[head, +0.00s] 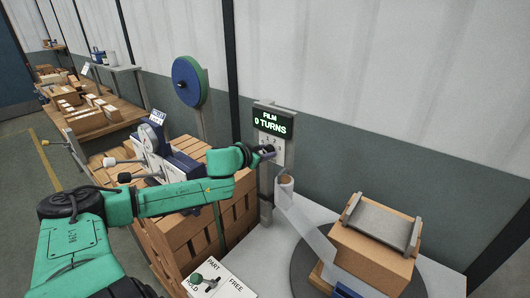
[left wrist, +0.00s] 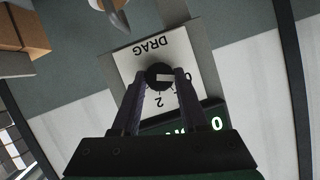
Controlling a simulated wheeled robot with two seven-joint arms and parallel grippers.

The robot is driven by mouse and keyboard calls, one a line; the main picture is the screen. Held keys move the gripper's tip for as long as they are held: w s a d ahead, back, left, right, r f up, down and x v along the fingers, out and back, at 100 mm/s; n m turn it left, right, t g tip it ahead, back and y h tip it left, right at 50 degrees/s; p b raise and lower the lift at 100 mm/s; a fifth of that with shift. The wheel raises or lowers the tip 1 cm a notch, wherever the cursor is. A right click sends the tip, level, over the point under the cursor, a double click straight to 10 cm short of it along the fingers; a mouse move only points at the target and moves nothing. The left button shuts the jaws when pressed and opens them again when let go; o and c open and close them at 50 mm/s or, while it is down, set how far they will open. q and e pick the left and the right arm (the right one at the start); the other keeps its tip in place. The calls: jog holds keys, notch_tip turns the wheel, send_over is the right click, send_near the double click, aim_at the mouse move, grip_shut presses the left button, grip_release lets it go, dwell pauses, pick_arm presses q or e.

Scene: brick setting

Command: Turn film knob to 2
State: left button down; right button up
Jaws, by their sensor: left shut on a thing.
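The film knob (left wrist: 158,77) is a dark round knob on a white panel marked DRAG, seen upside down in the left wrist view. A 2 and a 0 show on the panel below it. A pale bar on the knob points right in that view; which number it meets is hard to tell. My left gripper (left wrist: 160,82) is shut on the knob, one finger on each side. In the head view, my left gripper (head: 264,152) covers most of the knob. The display (head: 271,122) above reads FILM 0 TURNS. My right gripper is not in view.
A film roll (head: 285,184) stands below the panel, its clear film reaching a cardboard box (head: 372,262) on a dark turntable (head: 302,270). A PART HOLD FREE plate (head: 236,278) lies in front. Wooden crates (head: 236,222) stand behind my left arm.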

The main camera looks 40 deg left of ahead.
pick_arm(q)
jog(key=shift+d+y, duration=0.1)
jog(key=shift+y, duration=0.2)
jog(key=shift+d+f+m+t+y+b, duration=0.1)
jog(key=shift+f+m+t+y+b, duration=0.45)
jog(key=shift+m+b, duration=1.7)
jog(key=shift+d+f+m+t+y+b, duration=0.1)
jog(key=shift+m+t+y+b, duration=0.9)
jog(key=shift+m+b, duration=1.3)
jog(key=shift+d+f+m+t+y+b, duration=0.1)
jog(key=shift+f+m+t+y+b, duration=0.25)
jog(key=shift+m+y+b, duration=1.3)
jog(key=shift+r+m+h, duration=0.15)
jog(key=shift+m+h, duration=0.45)
jog(key=shift+m, duration=0.4)
jog(key=shift+c, duration=2.4)
grip_release()
jog(key=shift+o, duration=0.2)
jog(key=shift+s+r, duration=0.15)
jog(key=shift+r, duration=0.1)
